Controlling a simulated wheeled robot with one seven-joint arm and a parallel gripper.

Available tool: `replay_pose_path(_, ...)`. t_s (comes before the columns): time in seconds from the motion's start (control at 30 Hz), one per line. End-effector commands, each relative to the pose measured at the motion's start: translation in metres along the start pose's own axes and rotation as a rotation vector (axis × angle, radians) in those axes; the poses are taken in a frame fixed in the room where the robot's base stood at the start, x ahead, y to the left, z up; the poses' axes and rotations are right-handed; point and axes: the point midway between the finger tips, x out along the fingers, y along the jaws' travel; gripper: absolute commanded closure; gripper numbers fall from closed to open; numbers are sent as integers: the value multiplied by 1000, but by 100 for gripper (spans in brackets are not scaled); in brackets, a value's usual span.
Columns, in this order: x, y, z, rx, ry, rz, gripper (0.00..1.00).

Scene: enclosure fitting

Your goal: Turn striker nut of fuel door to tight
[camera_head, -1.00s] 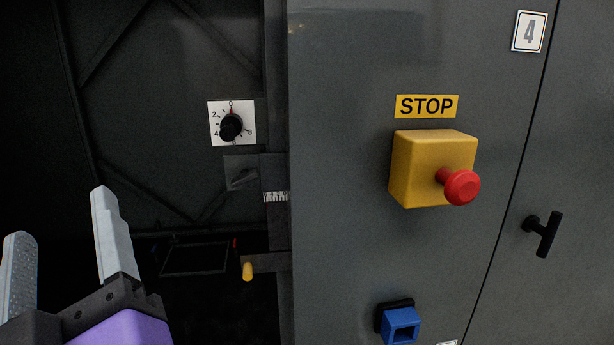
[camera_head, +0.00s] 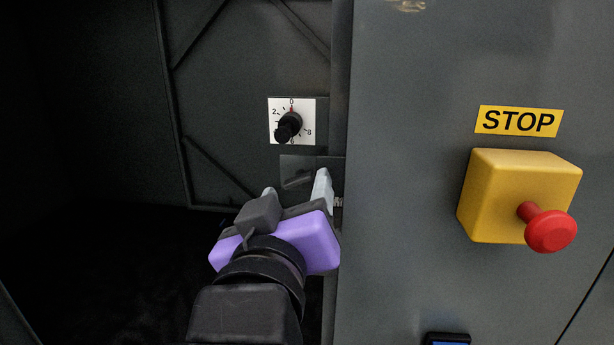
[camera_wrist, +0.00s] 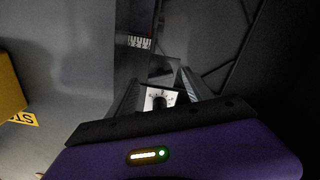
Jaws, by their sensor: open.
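My gripper (camera_head: 296,182) is open inside the dark opening, its two light fingertips apart just in front of a dark bracket plate (camera_head: 313,163) at the opening's right edge. A dark lever-like part (camera_head: 298,178) shows on that plate between the fingertips. I cannot make out a striker nut clearly in either view, nor whether the fingers touch anything. In the wrist view the fingers flank a white dial plate (camera_wrist: 151,99).
A dial with a black knob (camera_head: 289,124) sits above the bracket. To the right, the grey panel (camera_head: 410,200) carries a yellow box (camera_head: 490,195) with a red stop button (camera_head: 548,230). The opening's left side is dark and looks free.

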Motion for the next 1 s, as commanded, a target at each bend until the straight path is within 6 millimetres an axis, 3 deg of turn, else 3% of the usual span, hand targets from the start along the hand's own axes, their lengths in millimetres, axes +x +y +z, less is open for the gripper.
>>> replay_pose_path(0.2,21,0,-1,0,0,0,40)
replay_pose_path(0.53,24,0,0,1,1,0,42)
replay_pose_path(0.83,24,0,0,1,1,0,100)
replay_pose_path(1.0,24,0,0,8,2,0,100)
